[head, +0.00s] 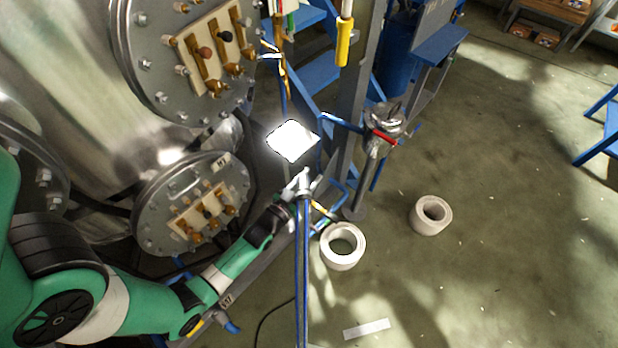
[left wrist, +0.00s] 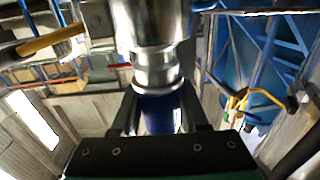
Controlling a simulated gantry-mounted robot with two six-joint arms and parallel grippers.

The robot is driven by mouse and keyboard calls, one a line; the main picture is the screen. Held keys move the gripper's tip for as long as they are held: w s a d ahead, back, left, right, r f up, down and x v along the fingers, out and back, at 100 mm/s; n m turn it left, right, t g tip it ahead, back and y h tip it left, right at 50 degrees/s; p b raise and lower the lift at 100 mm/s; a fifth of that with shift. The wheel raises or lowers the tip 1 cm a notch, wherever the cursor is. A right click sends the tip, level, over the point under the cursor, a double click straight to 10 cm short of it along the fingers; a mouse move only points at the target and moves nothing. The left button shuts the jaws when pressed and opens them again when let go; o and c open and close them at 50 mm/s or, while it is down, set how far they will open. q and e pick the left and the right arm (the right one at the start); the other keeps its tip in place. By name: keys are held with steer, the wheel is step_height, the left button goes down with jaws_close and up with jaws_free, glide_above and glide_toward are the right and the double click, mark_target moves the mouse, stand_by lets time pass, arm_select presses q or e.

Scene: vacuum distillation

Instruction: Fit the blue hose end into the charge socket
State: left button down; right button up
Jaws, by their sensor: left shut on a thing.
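My left gripper (head: 302,190) reaches in from the left and is shut on the blue hose (head: 303,270) near its metal end. In the left wrist view the fingers (left wrist: 155,110) clasp the blue hose (left wrist: 158,112) just below a silver collar (left wrist: 155,68). A wider shiny metal cylinder (left wrist: 150,20) is above the collar; I cannot tell whether it is part of the hose end or the socket. The charge socket cannot be surely picked out. A metal valve fitting with a red handle (head: 383,137) stands to the right of the gripper, apart from it in the head view.
Large steel vessels with bolted flanges (head: 190,50) and (head: 195,205) stand at left. A grey post (head: 355,110), blue steps (head: 315,70) and a bright white panel (head: 292,140) are behind the gripper. Two white rings (head: 343,258) (head: 418,222) lie on the floor; the right is open.

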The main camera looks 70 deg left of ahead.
arm_select(q)
steer(key=shift+f+b, duration=1.15)
steer(key=shift+f, duration=0.1)
steer(key=shift+c, duration=1.8)
jaws_free()
steer(key=shift+f, duration=0.1)
steer(key=shift+s, duration=0.1)
steer(key=shift+s+d+p, duration=0.2)
steer(key=shift+s+p, duration=0.1)
steer(key=p+v, duration=0.3)
steer(key=v, duration=0.7)
steer(key=shift+s+d, duration=0.2)
steer(key=shift+s, duration=0.05)
